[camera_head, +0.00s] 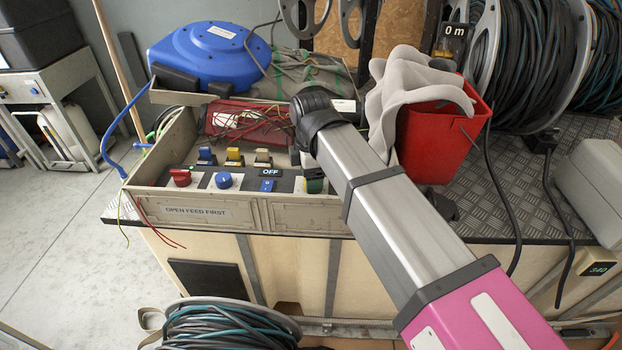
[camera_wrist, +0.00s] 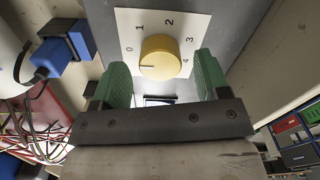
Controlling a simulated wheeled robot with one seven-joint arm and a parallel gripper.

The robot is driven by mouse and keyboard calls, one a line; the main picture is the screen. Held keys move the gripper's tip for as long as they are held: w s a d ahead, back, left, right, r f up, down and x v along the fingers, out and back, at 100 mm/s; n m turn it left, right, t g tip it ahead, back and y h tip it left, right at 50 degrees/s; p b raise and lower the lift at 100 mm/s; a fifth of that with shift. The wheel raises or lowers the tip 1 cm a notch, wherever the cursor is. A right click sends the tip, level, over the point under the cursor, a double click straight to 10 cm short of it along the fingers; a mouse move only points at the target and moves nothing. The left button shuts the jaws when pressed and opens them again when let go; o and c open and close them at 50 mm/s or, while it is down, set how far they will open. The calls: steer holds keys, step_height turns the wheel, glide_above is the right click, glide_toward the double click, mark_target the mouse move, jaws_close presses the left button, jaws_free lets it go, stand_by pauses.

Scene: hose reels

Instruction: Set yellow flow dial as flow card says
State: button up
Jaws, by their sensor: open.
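The yellow flow dial (camera_wrist: 160,57) shows in the wrist view on a pale scale plate (camera_wrist: 130,22) numbered 0 to 4. Its dark pointer line points left, close to the 0 mark. My gripper (camera_wrist: 163,73) is open, with its green fingers to the left and right of the dial and a visible gap on each side. In the head view my arm covers much of the panel's right part, and I cannot make out the yellow dial there. I cannot identify a flow card in either view.
The control box (camera_head: 295,215) is labelled OPEN FEED FIRST. It holds a red knob (camera_head: 180,177), a blue knob (camera_head: 223,180), a blue switch (camera_head: 267,185) by an OFF sign, and loose wires. A red bucket (camera_head: 435,140) with grey cloth stands right; a blue reel (camera_head: 210,57) lies behind.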

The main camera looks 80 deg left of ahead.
steer(key=shift+f, duration=0.7)
steer(key=shift+c, duration=0.4)
steer(key=c, duration=0.9)
steer(key=shift+o, duration=0.2)
